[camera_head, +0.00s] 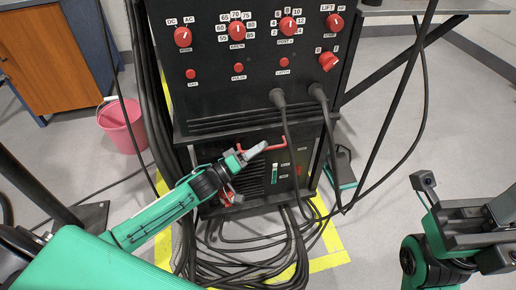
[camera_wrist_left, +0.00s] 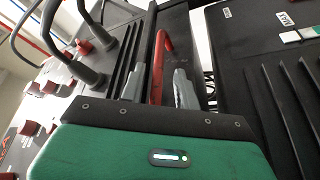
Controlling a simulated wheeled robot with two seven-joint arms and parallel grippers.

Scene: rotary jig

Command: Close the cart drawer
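The cart (camera_head: 250,90) is a tall black cabinet with red knobs. Its drawer, below the vent slots, has a red bar handle (camera_head: 268,148). In the left wrist view, the red handle (camera_wrist_left: 158,65) runs between two grey fingertips. My left gripper (camera_head: 248,153) is at the handle's left end, its fingers apart with a gap beside the bar. The drawer's dark surface (camera_wrist_left: 182,35) shows beyond the fingers. How far the drawer stands out is hard to tell. My right arm (camera_head: 440,240) is at the lower right, away from the cart; its fingertips cannot be made out.
Two thick black cables (camera_head: 318,95) hang from the cart's front past the drawer. More cables (camera_head: 255,245) lie coiled on the floor over yellow tape. A pink bucket (camera_head: 122,124) and a wooden cabinet (camera_head: 55,60) stand at left. The floor at right is mostly clear.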

